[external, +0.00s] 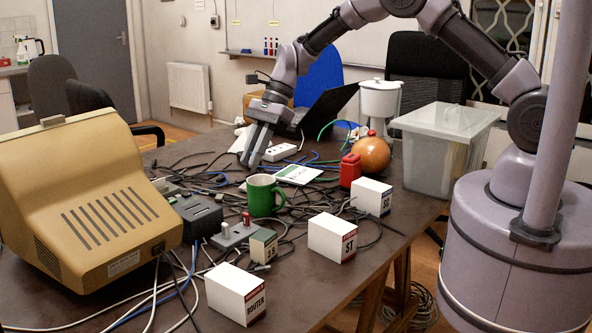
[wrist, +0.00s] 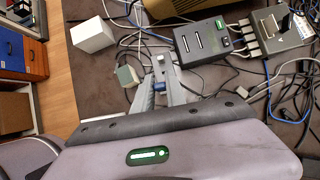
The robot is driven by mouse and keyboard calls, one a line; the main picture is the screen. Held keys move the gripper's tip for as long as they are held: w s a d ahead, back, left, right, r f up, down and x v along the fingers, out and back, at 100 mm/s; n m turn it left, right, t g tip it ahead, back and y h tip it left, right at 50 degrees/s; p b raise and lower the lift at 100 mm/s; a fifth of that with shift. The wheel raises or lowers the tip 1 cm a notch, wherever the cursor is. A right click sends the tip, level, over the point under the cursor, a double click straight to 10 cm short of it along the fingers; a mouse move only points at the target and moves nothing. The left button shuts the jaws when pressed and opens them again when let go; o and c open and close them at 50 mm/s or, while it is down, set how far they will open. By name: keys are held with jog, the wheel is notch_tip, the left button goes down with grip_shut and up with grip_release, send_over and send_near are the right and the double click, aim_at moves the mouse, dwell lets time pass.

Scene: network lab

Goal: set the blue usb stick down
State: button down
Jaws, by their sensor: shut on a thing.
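My gripper (external: 251,158) reaches down over the cable-strewn table (external: 345,288) in the external view, its fingers pointing down behind the green mug. In the wrist view my gripper (wrist: 161,66) is shut on a small blue thing (wrist: 159,87), which I take to be the blue usb stick. Only a little of the stick shows between the fingers. I cannot make it out in the external view. Whether the fingertips or the stick touch the table or cables is unclear.
A green mug (external: 263,195), a white-green card (external: 298,174), a power strip (external: 280,152) and many cables lie around the gripper. A beige monitor (external: 90,205) fills the left.

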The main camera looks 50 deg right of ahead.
jog(key=s+d+m+t, duration=0.1)
jog(key=s+d+m, duration=0.1)
jog(key=s+d, duration=0.6)
jog(key=s+d+m+t, duration=0.15)
jog(key=s+d, duration=0.25)
jog(key=d, duration=0.8)
jog(key=shift+g, duration=0.25)
jog(key=f, duration=1)
jog(key=shift+w+f, duration=0.3)
jog(key=w, duration=0.5)
jog(key=w+f+b, duration=0.1)
jog(key=w, duration=0.4)
jog(key=w+b, duration=0.1)
jog(key=w, duration=0.4)
jog(key=shift+w+d+f, duration=0.1)
jog(key=shift+d+f, duration=0.05)
jog(key=shift+f, duration=0.2)
jog(key=f+b, duration=0.1)
jog(key=f, duration=0.1)
jog(key=f+b, duration=0.1)
jog(key=shift+w+f+b, duration=0.2)
jog(key=shift+f+b, duration=0.15)
jog(key=shift+r+h, duration=0.2)
jog(key=shift+h, duration=0.1)
jog(key=shift+f, duration=0.1)
jog(key=c, duration=1.4)
grip_release()
jog(key=shift+o, duration=0.2)
